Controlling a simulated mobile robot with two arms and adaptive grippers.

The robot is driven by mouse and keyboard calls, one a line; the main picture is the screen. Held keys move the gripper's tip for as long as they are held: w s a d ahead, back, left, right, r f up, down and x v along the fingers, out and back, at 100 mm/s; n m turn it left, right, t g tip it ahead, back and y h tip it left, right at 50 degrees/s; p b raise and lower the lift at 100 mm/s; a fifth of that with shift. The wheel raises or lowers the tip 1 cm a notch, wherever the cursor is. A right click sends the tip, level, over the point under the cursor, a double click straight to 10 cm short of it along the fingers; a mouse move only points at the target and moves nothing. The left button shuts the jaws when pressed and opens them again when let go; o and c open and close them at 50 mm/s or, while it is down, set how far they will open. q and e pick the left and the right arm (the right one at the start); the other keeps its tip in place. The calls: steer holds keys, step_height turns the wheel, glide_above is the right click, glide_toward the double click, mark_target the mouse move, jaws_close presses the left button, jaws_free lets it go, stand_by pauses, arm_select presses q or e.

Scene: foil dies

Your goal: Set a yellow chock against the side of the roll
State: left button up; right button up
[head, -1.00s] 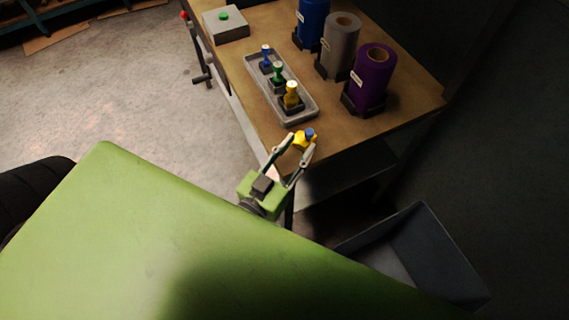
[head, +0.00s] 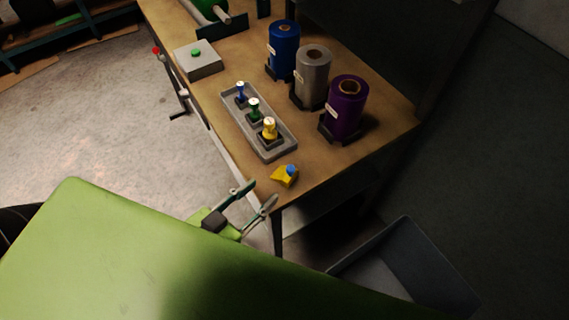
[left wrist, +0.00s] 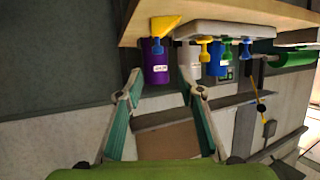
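A yellow chock (head: 284,176) with a blue knob lies on the near corner of the wooden table (head: 325,172). It also shows at the top of the left wrist view (left wrist: 165,24). My left gripper (head: 261,194) is open and empty, just off the table edge and apart from the chock. Its spread fingers show in the left wrist view (left wrist: 161,75). A green roll (head: 208,9) lies on its side at the table's far end, partly cut off by the frame. My right gripper is not in view.
A grey tray (head: 281,152) with blue, green and yellow stamp-like pieces stands beyond the chock. Upright blue (head: 284,48), grey (head: 313,72) and purple (head: 347,108) rolls stand along the right. A grey box with a green button (head: 198,62) is at left. A bin (head: 405,265) is below.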

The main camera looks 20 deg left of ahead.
mark_target(289, 170)
arm_select(q)
steer(key=p+x, duration=0.1)
steer(key=x, duration=0.6)
steer(key=shift+d, duration=0.2)
steer(key=shift+w+d+f, duration=0.15)
steer(key=shift+w, duration=0.25)
steer(key=shift+w+p, duration=0.25)
steer(key=shift+p, duration=0.1)
steer(key=shift+p+x, duration=0.7)
steer(key=shift+x, duration=1.65)
steer(key=shift+s, duration=0.1)
jaws_close()
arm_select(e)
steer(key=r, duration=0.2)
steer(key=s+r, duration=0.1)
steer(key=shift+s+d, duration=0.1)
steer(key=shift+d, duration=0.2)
